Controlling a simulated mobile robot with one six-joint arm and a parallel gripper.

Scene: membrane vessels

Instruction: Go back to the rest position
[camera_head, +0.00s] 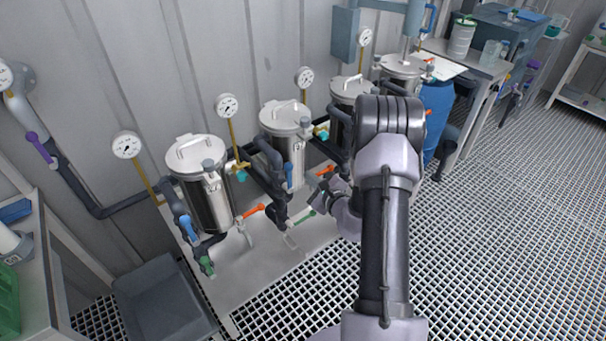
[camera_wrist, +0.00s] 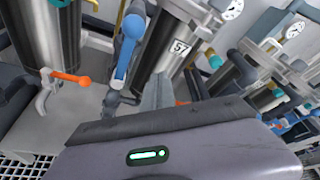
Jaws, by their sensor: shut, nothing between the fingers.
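My arm reaches forward over the grating in the head view, and my gripper (camera_head: 316,183) is near the pipes to the right of the middle steel vessel (camera_head: 291,153). The gripper is shut and holds nothing. In the wrist view my gripper (camera_wrist: 158,88) points at a steel vessel with a label reading 57 (camera_wrist: 181,48). A blue valve handle (camera_wrist: 126,58) and an orange valve handle (camera_wrist: 70,77) show to the left of the gripper there. The gripper appears apart from the handles, but its exact distance from the pipes cannot be told.
Lidded steel vessels, including the left one (camera_head: 208,200), line the wall with gauges and dark pipes. Orange (camera_head: 253,210) and green (camera_head: 304,217) handles stick out from the pipework. A grey bin (camera_head: 165,300) stands at lower left. Open grating (camera_head: 500,240) lies to the right.

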